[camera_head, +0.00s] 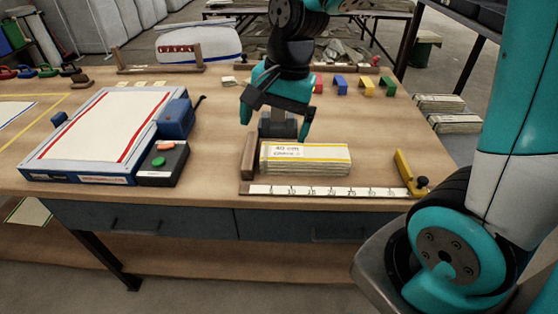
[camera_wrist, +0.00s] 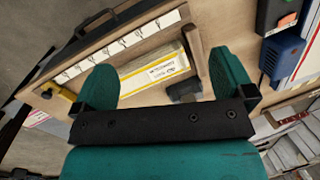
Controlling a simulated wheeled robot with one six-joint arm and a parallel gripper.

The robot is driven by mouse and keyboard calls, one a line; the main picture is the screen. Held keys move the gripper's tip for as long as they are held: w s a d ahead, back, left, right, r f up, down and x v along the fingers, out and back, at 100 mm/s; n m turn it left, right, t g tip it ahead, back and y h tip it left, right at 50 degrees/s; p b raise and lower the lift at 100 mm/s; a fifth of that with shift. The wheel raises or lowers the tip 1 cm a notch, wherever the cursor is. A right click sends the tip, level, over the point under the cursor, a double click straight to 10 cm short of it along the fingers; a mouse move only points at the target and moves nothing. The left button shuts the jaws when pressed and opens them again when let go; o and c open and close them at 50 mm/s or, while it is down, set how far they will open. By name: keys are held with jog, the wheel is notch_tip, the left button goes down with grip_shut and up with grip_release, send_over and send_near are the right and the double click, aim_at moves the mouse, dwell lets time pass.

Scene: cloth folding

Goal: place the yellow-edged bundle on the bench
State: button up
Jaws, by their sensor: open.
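The yellow-edged bundle (camera_head: 304,158) is a flat stack of folded cloth with a yellow stripe and a white printed label. My gripper (camera_head: 277,122) is open above and just behind the bundle. In the wrist view, the bundle (camera_wrist: 152,75) shows between the open fingers of my gripper (camera_wrist: 165,85). I cannot tell how high the fingers are above it. A dark block (camera_head: 278,127) sits behind the bundle.
A blue-framed press (camera_head: 105,135) with a red-striped white cloth stands at left, next to a dark control box (camera_head: 163,163) with green and red buttons. A yellow stop (camera_head: 406,172) is right of the bundle. Coloured clips (camera_head: 366,87) line the back.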

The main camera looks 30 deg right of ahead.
jog(key=s+a+r+n+y, duration=0.1)
jog(key=s+a+r+n, duration=0.1)
jog(key=s+a+n, duration=0.2)
jog(key=s+a+r+n+y, duration=0.1)
jog(key=s+a+n, duration=0.3)
jog(key=s+n, duration=0.6)
jog(key=r+n, duration=0.1)
jog(key=n, duration=0.1)
jog(key=shift+s+a+r+n+g, duration=0.15)
jog(key=shift+a+r+n+g, duration=0.05)
jog(key=shift+a+n+g, duration=0.15)
